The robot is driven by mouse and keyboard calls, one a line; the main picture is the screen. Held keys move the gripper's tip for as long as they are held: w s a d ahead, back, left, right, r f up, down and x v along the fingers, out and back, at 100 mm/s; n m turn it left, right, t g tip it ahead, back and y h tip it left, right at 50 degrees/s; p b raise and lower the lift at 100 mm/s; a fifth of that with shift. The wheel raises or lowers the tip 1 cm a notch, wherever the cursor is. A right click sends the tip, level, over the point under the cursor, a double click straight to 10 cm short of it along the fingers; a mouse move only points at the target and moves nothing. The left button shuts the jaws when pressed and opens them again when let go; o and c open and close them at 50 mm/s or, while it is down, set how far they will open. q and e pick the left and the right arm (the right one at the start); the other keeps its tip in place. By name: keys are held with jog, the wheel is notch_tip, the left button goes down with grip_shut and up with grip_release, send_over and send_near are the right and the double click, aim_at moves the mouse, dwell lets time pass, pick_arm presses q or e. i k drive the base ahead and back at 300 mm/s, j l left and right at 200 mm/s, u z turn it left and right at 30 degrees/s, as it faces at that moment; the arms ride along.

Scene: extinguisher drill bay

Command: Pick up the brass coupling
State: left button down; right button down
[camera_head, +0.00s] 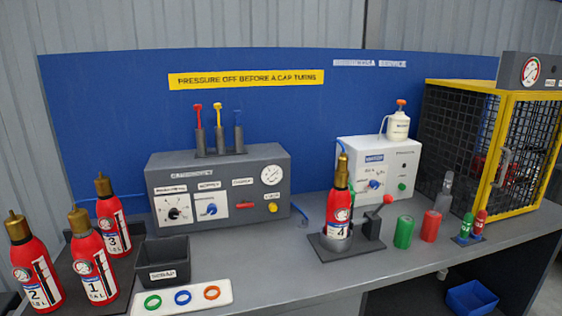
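Brass-coloured fittings top the red extinguishers at the left, marked 1 (93,268), 2 (36,272) and 3 (112,222). Extinguisher 4 (338,210) stands upright in a dark holder (345,247) at the middle right, with a brass-coloured top (341,177). A hose seems to meet this top. I cannot tell which brass part is the coupling, and no loose one stands out. Neither of my grippers shows in the head view.
A dark scrap bin (163,262) and a white tray with coloured rings (182,299) sit at the front left. A grey control box (222,190) and white box (380,172) stand behind. A yellow-framed mesh cage (495,145) fills the right. The front middle of the bench is clear.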

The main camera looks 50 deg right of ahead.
aim_at(342, 159)
jog(key=z, duration=1.9)
